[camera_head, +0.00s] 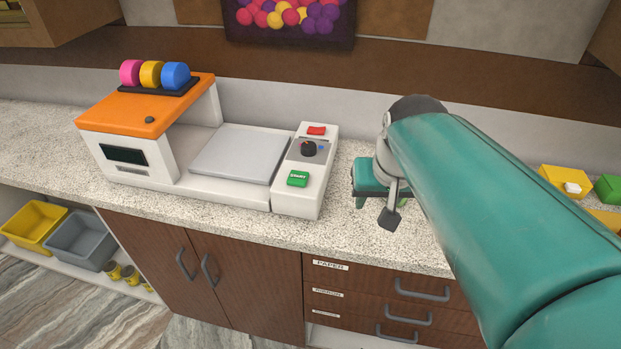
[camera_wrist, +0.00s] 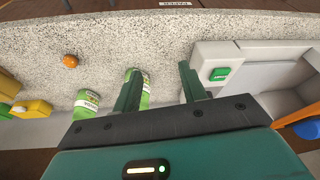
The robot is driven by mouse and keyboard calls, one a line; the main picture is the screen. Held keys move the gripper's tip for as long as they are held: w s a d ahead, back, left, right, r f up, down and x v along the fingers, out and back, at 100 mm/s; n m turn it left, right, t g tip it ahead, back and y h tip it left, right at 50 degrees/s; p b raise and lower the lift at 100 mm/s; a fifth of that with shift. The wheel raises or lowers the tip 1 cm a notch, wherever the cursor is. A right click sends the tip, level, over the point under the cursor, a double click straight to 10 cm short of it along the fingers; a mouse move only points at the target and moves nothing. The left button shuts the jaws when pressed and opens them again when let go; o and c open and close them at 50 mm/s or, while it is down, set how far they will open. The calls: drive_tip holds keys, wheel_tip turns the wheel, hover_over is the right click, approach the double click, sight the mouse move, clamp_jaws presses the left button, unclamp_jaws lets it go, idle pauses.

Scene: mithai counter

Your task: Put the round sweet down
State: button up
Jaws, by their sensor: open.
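The round sweet, a small orange ball (camera_wrist: 70,61), lies on the speckled counter in the wrist view, to the left of my gripper and apart from it. It does not show in the head view, where my arm covers part of the counter. My gripper (camera_wrist: 158,70) is open, with nothing seen between its two fingers. In the head view my gripper (camera_head: 380,203) is over the counter, just right of the white machine. Its fingers are partly hidden there by my wrist.
Two green labelled containers (camera_wrist: 87,103) stand near my gripper's left finger. The white machine (camera_wrist: 250,52) with a green button is close on the right. Yellow and green boxes (camera_head: 567,182) are at the far right. Drawers (camera_head: 400,295) lie below the counter edge.

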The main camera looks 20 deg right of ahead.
drive_tip(key=s+a+n+t, duration=0.1)
drive_tip(key=s+a+n, duration=0.2)
drive_tip(key=a, duration=0.6)
drive_tip(key=shift+s+a+f+n+t+y, duration=0.15)
drive_tip(key=shift+s+f+n+t+y, duration=0.2)
drive_tip(key=shift+s, duration=0.35)
drive_tip(key=o, duration=0.4)
drive_tip(key=c, duration=0.5)
drive_tip(key=shift+d, duration=0.25)
